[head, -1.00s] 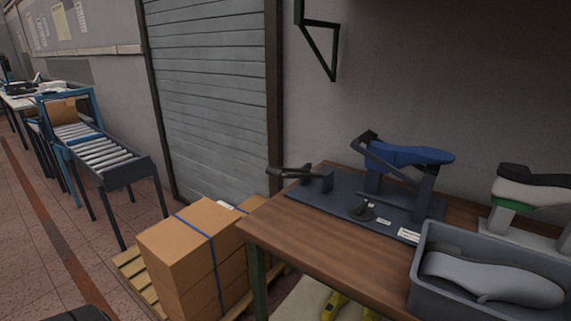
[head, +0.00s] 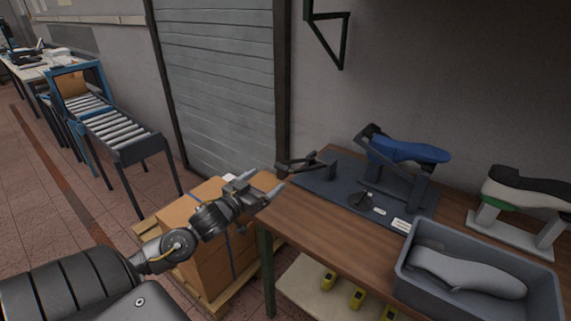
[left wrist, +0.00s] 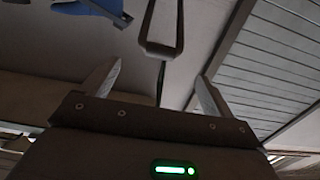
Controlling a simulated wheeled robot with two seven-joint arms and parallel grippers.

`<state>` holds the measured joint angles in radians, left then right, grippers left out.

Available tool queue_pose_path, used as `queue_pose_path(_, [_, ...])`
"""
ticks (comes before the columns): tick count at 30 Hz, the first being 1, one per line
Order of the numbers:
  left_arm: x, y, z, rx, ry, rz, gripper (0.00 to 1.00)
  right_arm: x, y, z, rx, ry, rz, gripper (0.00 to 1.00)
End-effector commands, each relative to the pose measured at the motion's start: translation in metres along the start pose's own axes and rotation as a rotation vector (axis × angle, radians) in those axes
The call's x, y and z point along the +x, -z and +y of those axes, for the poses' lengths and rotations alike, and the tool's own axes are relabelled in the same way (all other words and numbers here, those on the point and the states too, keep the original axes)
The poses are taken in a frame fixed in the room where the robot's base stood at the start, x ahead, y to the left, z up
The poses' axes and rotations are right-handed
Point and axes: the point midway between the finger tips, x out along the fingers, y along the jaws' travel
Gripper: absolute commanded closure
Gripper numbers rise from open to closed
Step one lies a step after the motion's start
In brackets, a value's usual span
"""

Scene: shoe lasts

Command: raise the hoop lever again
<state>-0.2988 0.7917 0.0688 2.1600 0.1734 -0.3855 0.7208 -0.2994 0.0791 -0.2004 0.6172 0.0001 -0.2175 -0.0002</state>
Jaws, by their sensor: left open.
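The dark hoop lever (head: 300,166) sits at the left end of a dark base plate (head: 312,184) on the wooden bench. It lies low, nearly level, its hoop end pointing left toward the bench edge. A clamp stand on the same plate carries a blue shoe last (head: 408,151). My left gripper (head: 266,182) is open and empty, just left of and in front of the hoop end, apart from it. In the left wrist view the hoop (left wrist: 160,48) shows beyond and between the open fingertips (left wrist: 158,74). My right gripper is not in view.
A grey bin (head: 450,293) with a grey last (head: 468,273) stands at the bench's front right. A white, green and black last (head: 520,190) is behind it. Strapped cartons (head: 205,240) on a pallet stand below my left arm. Bare bench top (head: 325,228) lies before the plate.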

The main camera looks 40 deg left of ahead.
Motion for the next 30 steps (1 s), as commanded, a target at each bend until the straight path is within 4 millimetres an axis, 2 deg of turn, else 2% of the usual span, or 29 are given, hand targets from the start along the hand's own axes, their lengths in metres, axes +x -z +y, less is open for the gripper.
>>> queue_pose_path(5, [0.014,0.001,0.000,0.000,0.001,0.000,0.12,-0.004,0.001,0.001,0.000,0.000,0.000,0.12])
queue_pose_path(18, [0.089,0.001,0.000,0.000,0.003,-0.001,0.12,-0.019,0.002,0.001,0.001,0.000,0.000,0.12])
queue_pose_path(24, [0.105,-0.001,0.000,0.000,0.001,-0.002,0.12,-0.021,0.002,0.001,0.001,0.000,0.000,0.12])
queue_pose_path(30, [0.108,-0.002,0.000,0.001,0.001,-0.004,0.12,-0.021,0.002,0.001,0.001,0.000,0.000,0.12])
